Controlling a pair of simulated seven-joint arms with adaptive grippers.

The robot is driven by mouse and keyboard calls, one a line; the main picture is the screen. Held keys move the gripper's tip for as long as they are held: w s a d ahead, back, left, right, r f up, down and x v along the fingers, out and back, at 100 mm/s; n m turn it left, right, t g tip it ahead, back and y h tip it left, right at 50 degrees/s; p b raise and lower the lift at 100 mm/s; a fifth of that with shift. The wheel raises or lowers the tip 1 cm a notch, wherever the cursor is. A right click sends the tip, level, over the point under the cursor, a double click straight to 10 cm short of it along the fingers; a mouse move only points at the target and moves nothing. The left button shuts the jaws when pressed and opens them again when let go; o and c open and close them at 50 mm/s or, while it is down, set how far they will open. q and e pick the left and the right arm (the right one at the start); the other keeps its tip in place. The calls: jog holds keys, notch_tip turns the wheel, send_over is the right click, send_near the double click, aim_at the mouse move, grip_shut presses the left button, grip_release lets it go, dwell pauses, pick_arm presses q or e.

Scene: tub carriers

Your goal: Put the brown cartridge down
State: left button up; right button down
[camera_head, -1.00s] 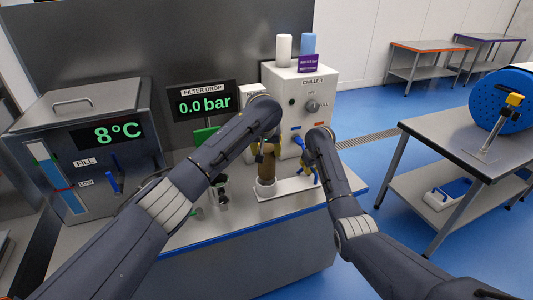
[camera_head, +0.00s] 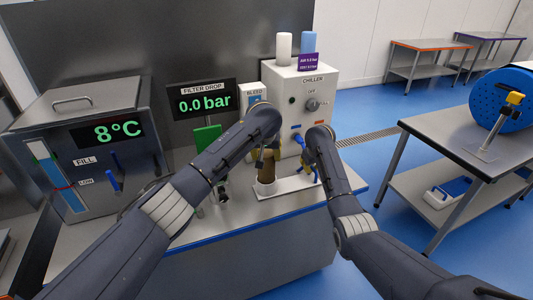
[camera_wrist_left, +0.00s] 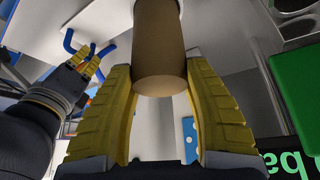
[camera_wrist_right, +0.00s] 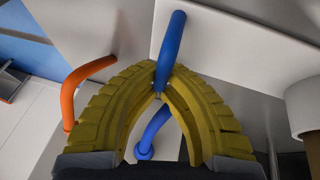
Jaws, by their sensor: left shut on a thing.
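The brown cartridge (camera_head: 266,168) stands roughly upright at a white round holder (camera_head: 265,187) on the bench; I cannot tell if it is fully seated. It also shows in the left wrist view (camera_wrist_left: 160,50). My left gripper (camera_wrist_left: 160,65) is shut on the cartridge, with one yellow finger on each side; in the head view it is mostly hidden behind my wrist. My right gripper (camera_wrist_right: 159,94) has its yellow fingertips brought together around a blue handle (camera_wrist_right: 169,45) beside the chiller. An orange handle (camera_wrist_right: 85,82) is left of it in the right wrist view.
The white chiller (camera_head: 288,95) stands close behind the grippers. A filter drop display (camera_head: 203,102) and a green panel (camera_head: 207,138) are to its left, then a steel tank (camera_head: 85,150). A side table (camera_head: 440,135) stands across a blue floor.

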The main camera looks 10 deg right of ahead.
pick_arm(q)
jog(key=o, duration=1.6)
jog(key=shift+c, duration=0.2)
jog(key=shift+r, duration=0.15)
jog(key=shift+r, duration=0.3)
jog(key=v, duration=1.2)
jog(key=shift+r, duration=0.25)
jog(key=shift+w, duration=0.1)
pick_arm(e)
jog(key=c, duration=1.5)
grip_release()
